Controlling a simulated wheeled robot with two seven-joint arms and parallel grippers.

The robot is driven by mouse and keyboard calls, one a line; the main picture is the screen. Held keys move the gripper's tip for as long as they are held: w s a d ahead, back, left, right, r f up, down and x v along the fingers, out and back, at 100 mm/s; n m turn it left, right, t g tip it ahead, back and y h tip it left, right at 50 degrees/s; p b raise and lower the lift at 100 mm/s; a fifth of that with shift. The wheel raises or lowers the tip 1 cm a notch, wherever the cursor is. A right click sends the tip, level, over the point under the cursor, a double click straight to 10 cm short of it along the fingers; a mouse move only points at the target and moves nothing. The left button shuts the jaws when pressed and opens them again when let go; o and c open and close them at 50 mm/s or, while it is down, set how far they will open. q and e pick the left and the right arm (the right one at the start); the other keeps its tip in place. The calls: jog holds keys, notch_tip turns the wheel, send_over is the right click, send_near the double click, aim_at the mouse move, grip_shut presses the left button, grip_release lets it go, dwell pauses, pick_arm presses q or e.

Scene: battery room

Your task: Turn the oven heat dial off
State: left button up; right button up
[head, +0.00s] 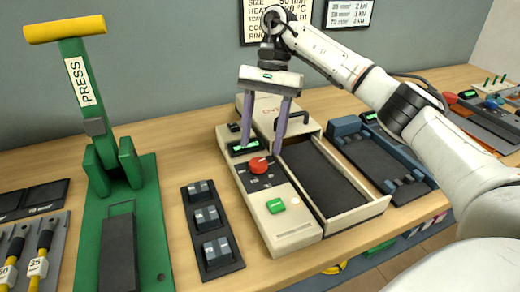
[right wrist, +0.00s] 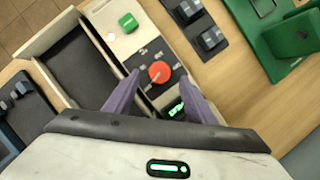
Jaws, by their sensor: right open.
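The oven (head: 290,225) is a cream unit on the bench with an open, dark-bottomed tray section on its right. Its red heat dial (head: 258,165) sits on a dark panel, just below a green-lit display (head: 245,147). In the right wrist view the dial (right wrist: 159,72) lies between and just beyond the fingertips; its setting is too small to read. My right gripper (head: 262,146) is open and empty, its purple fingers pointing down over the panel near the dial. It also shows in the right wrist view (right wrist: 160,80). My left gripper is not in view.
A green button (head: 276,205) is on the oven front. A green press (head: 120,220) with a yellow handle stands at left, and a dark strip of metal blocks (head: 212,225) lies between. A blue-grey device (head: 380,155) sits right of the oven.

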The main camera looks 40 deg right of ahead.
jog(key=p+v, duration=0.2)
jog(key=v, duration=0.4)
jog(key=shift+r, duration=0.1)
